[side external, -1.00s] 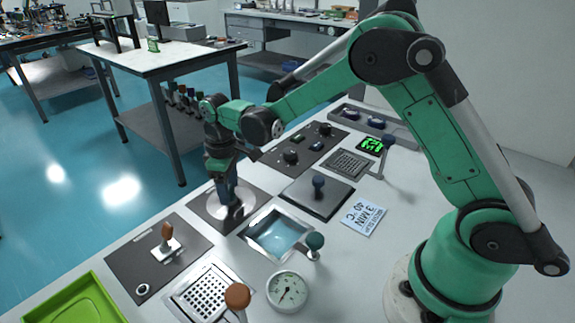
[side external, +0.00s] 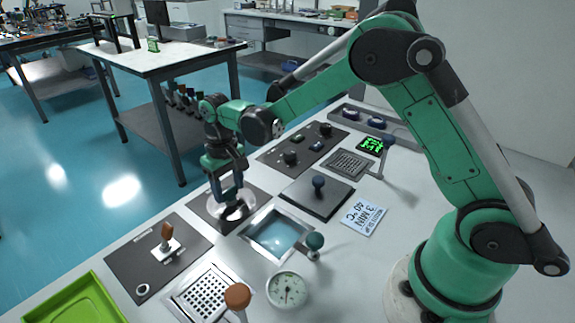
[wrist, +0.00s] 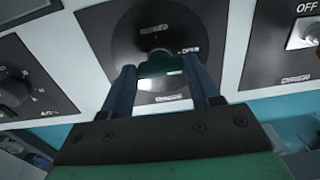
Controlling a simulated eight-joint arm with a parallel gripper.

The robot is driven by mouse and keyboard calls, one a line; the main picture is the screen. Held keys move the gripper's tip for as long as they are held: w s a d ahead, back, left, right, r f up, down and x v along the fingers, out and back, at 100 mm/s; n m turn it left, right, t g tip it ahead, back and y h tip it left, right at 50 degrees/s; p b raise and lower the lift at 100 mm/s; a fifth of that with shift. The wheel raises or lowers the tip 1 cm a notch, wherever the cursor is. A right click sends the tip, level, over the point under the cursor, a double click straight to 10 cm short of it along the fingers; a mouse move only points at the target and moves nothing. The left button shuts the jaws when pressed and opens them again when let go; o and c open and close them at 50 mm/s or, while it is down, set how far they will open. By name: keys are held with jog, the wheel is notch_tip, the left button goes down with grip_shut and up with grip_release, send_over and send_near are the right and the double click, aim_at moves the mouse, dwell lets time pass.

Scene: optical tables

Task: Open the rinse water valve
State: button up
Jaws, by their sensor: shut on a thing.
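A valve with a round metallic disc (side external: 241,212) sits on a dark square plate (side external: 262,201) beside the water basin. My gripper (side external: 229,199) points down over the disc. In the wrist view, my gripper (wrist: 163,72) is shut on the dark green valve handle (wrist: 160,65), one blue finger on each side. The wrist view also shows the dark disc face (wrist: 165,22). A small label that seems to read OPEN (wrist: 190,50) lies right of the handle; another label below it is too blurred to read. In the side view the fingers mostly hide the handle.
A brown-handled lever (side external: 167,238) stands on the neighbouring plate, marked OFF in the wrist view. The basin (side external: 300,252), a teal-knobbed lever (side external: 315,243), a gauge (side external: 287,290) and a dark-knobbed plate (side external: 320,208) are close by. A green tray (side external: 75,300) lies front left.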

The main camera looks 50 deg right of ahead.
aim_at(229, 189)
dwell(0.3)
jog(key=o, duration=1.3)
jog(key=shift+r, duration=2.8)
jog(key=shift+r, duration=0.1)
jog(key=s+d+r+t, duration=0.1)
jog(key=s+r+t, duration=0.1)
jog(key=s, duration=0.2)
jog(key=s+d+r+t, duration=0.1)
jog(key=s+r+t, duration=0.1)
jog(key=s, duration=0.3)
jog(key=s+d+r+t, duration=0.1)
jog(key=s+t, duration=0.2)
jog(key=s, duration=0.2)
jog(key=shift+r, duration=0.4)
